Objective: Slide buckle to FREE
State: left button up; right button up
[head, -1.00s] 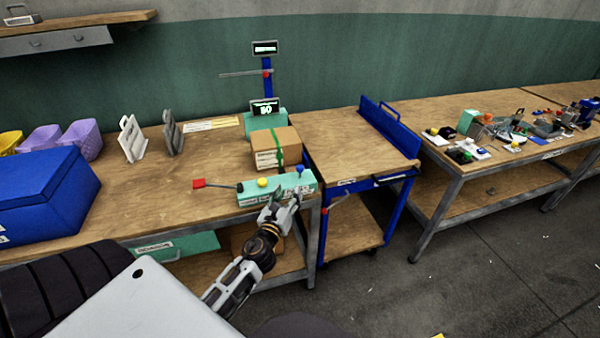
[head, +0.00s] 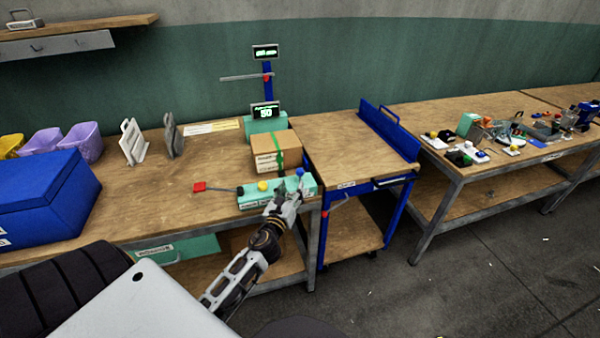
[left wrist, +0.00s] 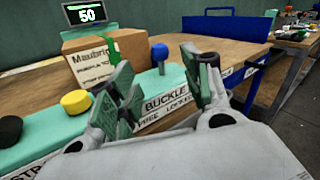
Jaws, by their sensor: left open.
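The teal press panel (head: 252,199) lies along the front edge of the bench. The buckle's blue knob (head: 300,171) stands at its right end. In the left wrist view the blue knob (left wrist: 159,52) rises on a post behind a label reading BUCKLE, with FREE at the left and LOCKED at the right. My left gripper (head: 289,191) is open and empty at the panel's front right. In the left wrist view the open fingers of my left gripper (left wrist: 164,78) appear on either side of the knob, which looks beyond them, not gripped. My right gripper is not in view.
A yellow knob (head: 262,185) and a red-ended lever (head: 199,187) are left of the buckle. A strapped carton (head: 276,140) sits behind the panel, near a display (head: 265,110) reading 50. A blue cart (head: 345,145) adjoins on the right. A blue box (head: 40,200) stands left.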

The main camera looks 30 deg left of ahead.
aim_at(299, 175)
pick_arm(q)
jog(key=x, duration=0.2)
jog(key=shift+w, duration=0.4)
jog(key=shift+w+a, duration=0.15)
jog(key=shift+w, duration=0.15)
jog(key=shift+x, duration=1)
jog(key=shift+p+x, duration=0.3)
jog(key=shift+x, duration=1.6)
jog(key=shift+w+a, duration=0.1)
jog(key=shift+w, duration=0.35)
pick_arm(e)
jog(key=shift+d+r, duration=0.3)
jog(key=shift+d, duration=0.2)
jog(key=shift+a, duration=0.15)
